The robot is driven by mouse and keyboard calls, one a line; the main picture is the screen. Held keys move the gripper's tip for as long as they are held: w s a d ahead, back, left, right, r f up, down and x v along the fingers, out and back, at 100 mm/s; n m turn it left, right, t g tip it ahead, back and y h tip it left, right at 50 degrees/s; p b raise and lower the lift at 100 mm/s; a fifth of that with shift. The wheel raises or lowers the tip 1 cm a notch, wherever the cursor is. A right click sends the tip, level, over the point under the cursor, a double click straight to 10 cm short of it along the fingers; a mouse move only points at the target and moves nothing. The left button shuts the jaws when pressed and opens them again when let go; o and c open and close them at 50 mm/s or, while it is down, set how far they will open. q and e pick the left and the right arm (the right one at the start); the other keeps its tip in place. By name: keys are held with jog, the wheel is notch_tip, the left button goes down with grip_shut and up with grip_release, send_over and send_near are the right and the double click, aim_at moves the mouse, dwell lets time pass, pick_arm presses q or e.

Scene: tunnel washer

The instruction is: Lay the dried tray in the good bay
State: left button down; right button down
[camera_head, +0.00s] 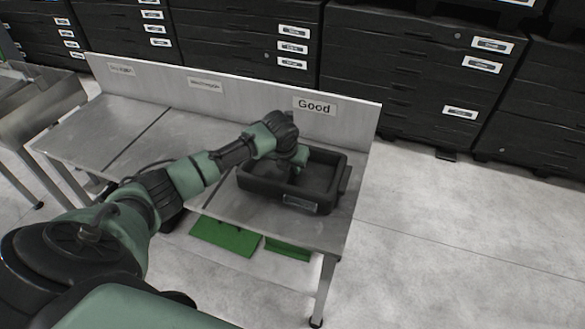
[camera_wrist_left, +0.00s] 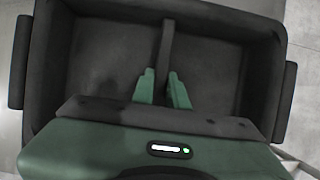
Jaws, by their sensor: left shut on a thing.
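The dark grey tray (camera_head: 268,188) is a rectangular open box at the right end of the steel bench, in front of the sign reading "Good" (camera_head: 314,105). It looks level, on or just above the good bay's surface (camera_head: 322,233); I cannot tell whether it touches. My left gripper (camera_head: 301,165) reaches down inside it. In the left wrist view, the green fingers of the left gripper (camera_wrist_left: 164,90) are shut on the tray's thin middle divider (camera_wrist_left: 167,45). The tray's inside (camera_wrist_left: 213,70) looks empty. My right gripper is not in view.
The bench's upright back panel (camera_head: 240,98) carries two more labels, too small to read, over the bays to the left. Green panels (camera_head: 225,236) lie beneath the bench. Dark drawer cabinets (camera_head: 410,75) stand behind. The floor (camera_head: 450,240) to the right is clear.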

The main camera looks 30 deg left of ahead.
pick_arm(q)
jog(key=shift+f, duration=0.35)
jog(key=c, duration=1.4)
grip_release()
jog(key=shift+s+r, duration=0.1)
jog(key=shift+r, duration=0.2)
jog(key=v, duration=1.1)
jog(key=shift+s, duration=0.2)
jog(key=shift+d+r, duration=0.1)
